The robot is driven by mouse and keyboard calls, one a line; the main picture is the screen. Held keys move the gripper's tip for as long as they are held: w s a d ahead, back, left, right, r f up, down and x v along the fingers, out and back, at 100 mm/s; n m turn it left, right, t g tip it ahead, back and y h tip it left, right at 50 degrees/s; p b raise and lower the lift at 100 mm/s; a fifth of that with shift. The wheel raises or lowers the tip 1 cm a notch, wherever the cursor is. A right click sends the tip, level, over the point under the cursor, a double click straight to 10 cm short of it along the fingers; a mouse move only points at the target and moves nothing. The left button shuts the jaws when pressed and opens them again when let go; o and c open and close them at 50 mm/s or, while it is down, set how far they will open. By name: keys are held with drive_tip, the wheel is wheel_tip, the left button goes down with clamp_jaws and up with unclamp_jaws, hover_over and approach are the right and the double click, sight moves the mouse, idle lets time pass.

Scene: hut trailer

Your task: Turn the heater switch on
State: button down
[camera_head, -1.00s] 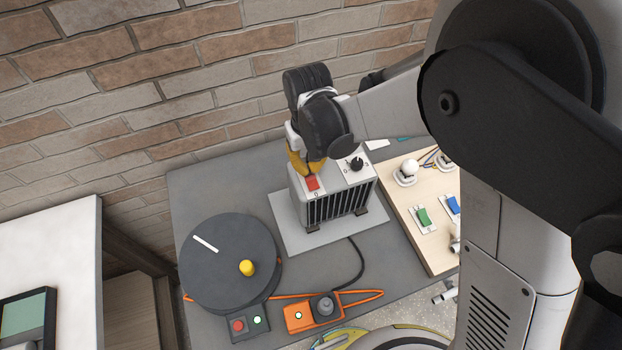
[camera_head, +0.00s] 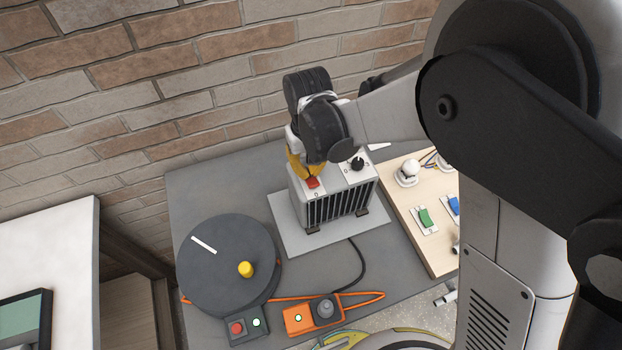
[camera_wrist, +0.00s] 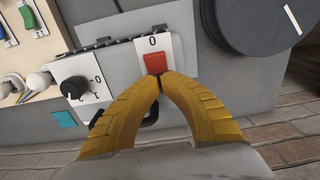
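The heater (camera_head: 335,205) is a grey box with a black grille, standing on a light plate on the grey table. Its red rocker switch (camera_head: 312,183) is on the top, and it also shows in the wrist view (camera_wrist: 155,63) under a "0" mark. My gripper (camera_wrist: 159,76) has yellow fingers with their tips together, at the lower edge of the red switch. They look to be touching it, and nothing is held between them. In the head view my gripper (camera_head: 310,175) comes down on the switch from above and hides part of it. A black knob (camera_head: 357,164) sits beside the switch.
A dark turntable (camera_head: 215,265) with a yellow knob lies left of the heater. An orange control box (camera_head: 298,319) and a red-green button box (camera_head: 236,328) are in front. A wooden board (camera_head: 420,245) with switches and a bulb is at right. A brick wall stands behind.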

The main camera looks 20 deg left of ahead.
drive_tip(key=shift+r+p, duration=1.95)
drive_tip(key=shift+r, duration=1.6)
